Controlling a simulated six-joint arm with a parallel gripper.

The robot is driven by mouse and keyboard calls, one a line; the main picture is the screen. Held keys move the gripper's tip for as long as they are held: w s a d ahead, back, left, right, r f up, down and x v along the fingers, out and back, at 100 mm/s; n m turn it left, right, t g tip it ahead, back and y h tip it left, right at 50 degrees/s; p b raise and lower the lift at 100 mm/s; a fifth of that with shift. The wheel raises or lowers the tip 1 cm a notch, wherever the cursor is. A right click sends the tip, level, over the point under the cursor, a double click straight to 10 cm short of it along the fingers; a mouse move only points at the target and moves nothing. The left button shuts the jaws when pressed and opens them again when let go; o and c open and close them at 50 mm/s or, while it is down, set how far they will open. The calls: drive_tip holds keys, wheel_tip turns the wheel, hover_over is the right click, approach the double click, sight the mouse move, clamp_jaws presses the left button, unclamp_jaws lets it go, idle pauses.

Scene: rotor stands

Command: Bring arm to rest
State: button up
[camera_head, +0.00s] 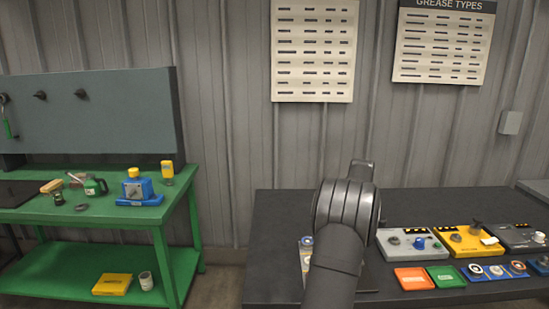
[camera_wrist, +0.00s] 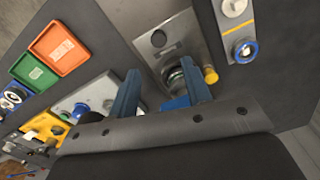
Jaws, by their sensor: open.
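My arm (camera_head: 340,240) rises in front of the dark bench in the head view and hides my gripper there. In the wrist view my gripper (camera_wrist: 161,84) shows two blue fingers spread apart, so it is open. A grey metal stand (camera_wrist: 165,28) with a dark round post and a yellow knob lies beyond the fingers. The post appears near the right finger; I cannot tell whether they touch. I see nothing clearly held between the fingers.
The dark bench (camera_head: 275,220) carries a grey stand (camera_head: 396,247), a yellow stand (camera_head: 462,247), a dark stand (camera_head: 510,232), an orange tray (camera_head: 413,278), a green tray (camera_head: 446,276) and a strip with rings (camera_head: 306,260). A green workbench (camera_head: 110,225) stands left, across a gap.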

wheel_tip(320, 180, up, 9)
wheel_tip(320, 180, down, 18)
drive_tip(key=shift+r, duration=0.15)
drive_tip(key=shift+s, duration=0.35)
drive_tip(key=s, duration=1)
drive_tip(key=shift+s, duration=0.2)
wheel_tip(320, 180, up, 18)
drive_tip(key=s+n+t, duration=0.1)
drive_tip(key=shift+a+t, duration=0.25)
drive_tip(key=shift+t, duration=0.05)
